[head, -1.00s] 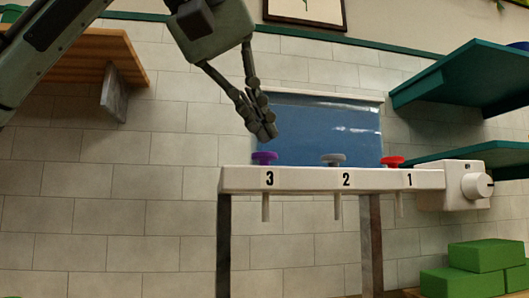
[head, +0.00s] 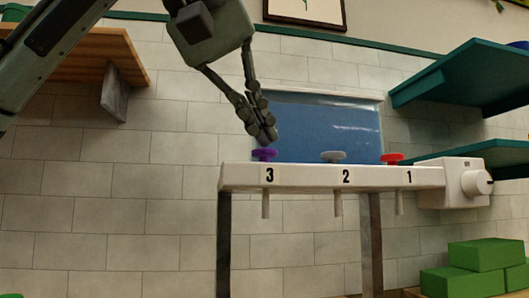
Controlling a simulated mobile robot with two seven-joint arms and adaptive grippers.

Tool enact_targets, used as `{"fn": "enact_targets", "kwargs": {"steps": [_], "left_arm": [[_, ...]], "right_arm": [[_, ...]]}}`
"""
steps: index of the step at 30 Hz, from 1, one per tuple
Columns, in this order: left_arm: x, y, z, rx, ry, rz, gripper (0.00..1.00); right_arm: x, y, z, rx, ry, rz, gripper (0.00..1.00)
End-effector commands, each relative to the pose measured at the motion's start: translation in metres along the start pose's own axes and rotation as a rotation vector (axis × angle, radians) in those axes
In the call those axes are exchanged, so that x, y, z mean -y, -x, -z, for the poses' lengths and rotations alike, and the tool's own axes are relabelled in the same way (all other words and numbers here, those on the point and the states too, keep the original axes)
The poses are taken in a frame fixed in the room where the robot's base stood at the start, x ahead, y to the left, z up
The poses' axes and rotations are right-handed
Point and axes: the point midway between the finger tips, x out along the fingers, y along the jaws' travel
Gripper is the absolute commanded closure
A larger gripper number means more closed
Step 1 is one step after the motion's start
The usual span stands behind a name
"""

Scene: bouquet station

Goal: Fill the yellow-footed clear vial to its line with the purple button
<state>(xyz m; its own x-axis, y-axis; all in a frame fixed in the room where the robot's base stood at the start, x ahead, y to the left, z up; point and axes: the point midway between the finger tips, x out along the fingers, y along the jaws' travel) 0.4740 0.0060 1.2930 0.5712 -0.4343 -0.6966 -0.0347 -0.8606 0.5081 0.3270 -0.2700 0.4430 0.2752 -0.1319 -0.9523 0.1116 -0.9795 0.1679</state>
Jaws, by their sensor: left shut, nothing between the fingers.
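The purple button (head: 264,155) sits on top of the white dispenser bar (head: 320,178), above the label 3 and a thin spout (head: 265,205). My left gripper (head: 264,138) is shut and empty, with its fingertips pointing down just above the purple button. I cannot tell whether the fingertips touch it. The button looks raised above the bar. The yellow-footed clear vial is not in view, and the area below the spouts is cut off by the lower picture edge. My right gripper is not in view.
A grey button (head: 333,157) over label 2 and a red button (head: 392,159) over label 1 stand along the bar. A white dial (head: 477,184) is at its right end. Green blocks (head: 476,267), teal shelves (head: 465,80) and a wooden shelf (head: 85,50) flank it.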

Motion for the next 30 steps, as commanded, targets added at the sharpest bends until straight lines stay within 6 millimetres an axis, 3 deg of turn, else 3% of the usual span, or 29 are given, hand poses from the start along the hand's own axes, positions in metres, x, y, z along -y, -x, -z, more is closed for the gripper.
{"fn": "enact_targets", "kwargs": {"steps": [30], "left_arm": [[0.0044, -0.0064, -0.0047, 0.0, -0.001, 0.001, 1.0]], "right_arm": [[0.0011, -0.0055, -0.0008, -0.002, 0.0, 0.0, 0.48]]}}
